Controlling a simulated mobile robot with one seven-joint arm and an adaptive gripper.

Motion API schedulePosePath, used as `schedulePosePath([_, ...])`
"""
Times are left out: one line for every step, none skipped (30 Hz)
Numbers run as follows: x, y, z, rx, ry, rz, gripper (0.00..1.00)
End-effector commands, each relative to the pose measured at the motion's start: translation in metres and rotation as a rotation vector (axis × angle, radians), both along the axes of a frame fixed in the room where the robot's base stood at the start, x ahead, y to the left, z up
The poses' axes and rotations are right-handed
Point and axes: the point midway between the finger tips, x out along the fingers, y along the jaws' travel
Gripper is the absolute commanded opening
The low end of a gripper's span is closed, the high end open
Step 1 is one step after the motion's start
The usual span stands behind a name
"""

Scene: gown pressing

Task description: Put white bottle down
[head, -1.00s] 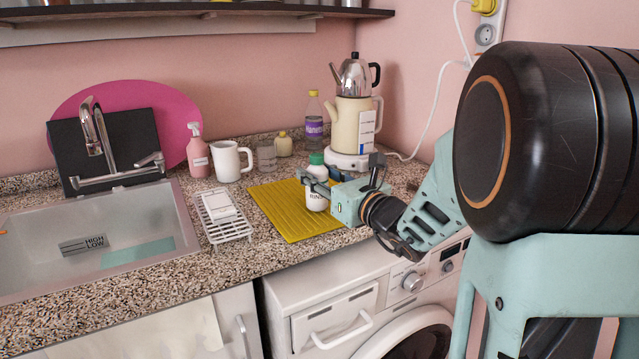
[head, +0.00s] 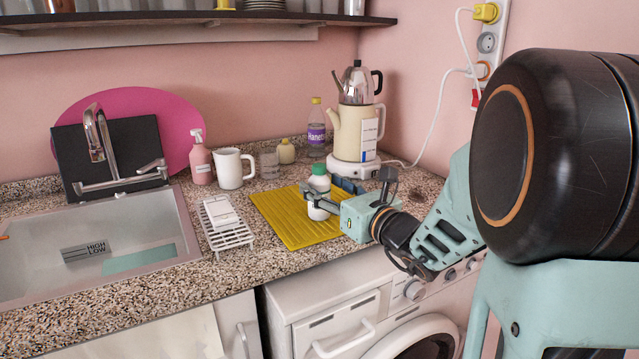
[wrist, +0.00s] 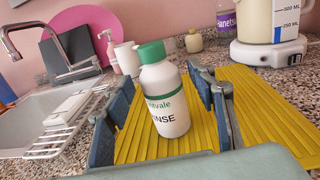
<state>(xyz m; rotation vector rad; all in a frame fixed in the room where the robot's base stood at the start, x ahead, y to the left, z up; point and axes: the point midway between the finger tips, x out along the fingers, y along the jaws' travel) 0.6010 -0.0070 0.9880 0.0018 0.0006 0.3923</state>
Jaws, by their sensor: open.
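The white bottle (head: 318,185) with a green cap stands upright on the yellow ribbed mat (head: 282,218). In the wrist view the bottle (wrist: 166,100) shows its "RINSE" label and stands between my gripper's two blue fingers. My gripper (head: 330,196) is open around the bottle, with a visible gap on both sides. In the head view one finger crosses in front of the bottle's middle and hides part of it.
A white kettle base with a cream pot (head: 350,130) stands behind my gripper. The mat's left part is clear.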

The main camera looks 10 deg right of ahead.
Motion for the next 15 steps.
schedulePosePath([-0.010,-0.005,0.002,0.000,0.001,-0.004,0.51])
schedulePosePath([-0.017,-0.008,0.002,0.000,0.000,-0.005,0.51])
schedulePosePath([-0.025,-0.012,0.002,0.000,0.001,-0.005,0.51])
schedulePosePath([-0.031,-0.014,0.002,0.000,0.001,-0.004,0.51])
schedulePosePath([-0.037,-0.016,0.002,0.000,0.000,-0.004,0.51])
schedulePosePath([-0.045,-0.020,0.002,0.000,0.001,-0.005,0.51])
schedulePosePath([-0.051,-0.023,0.002,0.000,0.000,-0.005,0.51])
schedulePosePath([-0.057,-0.024,0.002,0.000,0.000,-0.004,0.51])
schedulePosePath([-0.063,-0.027,0.002,0.001,0.000,-0.004,0.51])
schedulePosePath([-0.068,-0.029,0.001,0.001,0.000,-0.003,0.51])
schedulePosePath([-0.072,-0.031,0.002,0.000,0.000,-0.004,0.51])
schedulePosePath([-0.077,-0.033,0.001,0.000,0.000,-0.003,0.51])
schedulePosePath([-0.080,-0.034,0.001,0.000,0.001,-0.002,0.51])
schedulePosePath([-0.083,-0.035,0.001,0.000,0.000,-0.002,0.51])
schedulePosePath([-0.086,-0.036,0.001,0.001,0.000,-0.002,0.51])
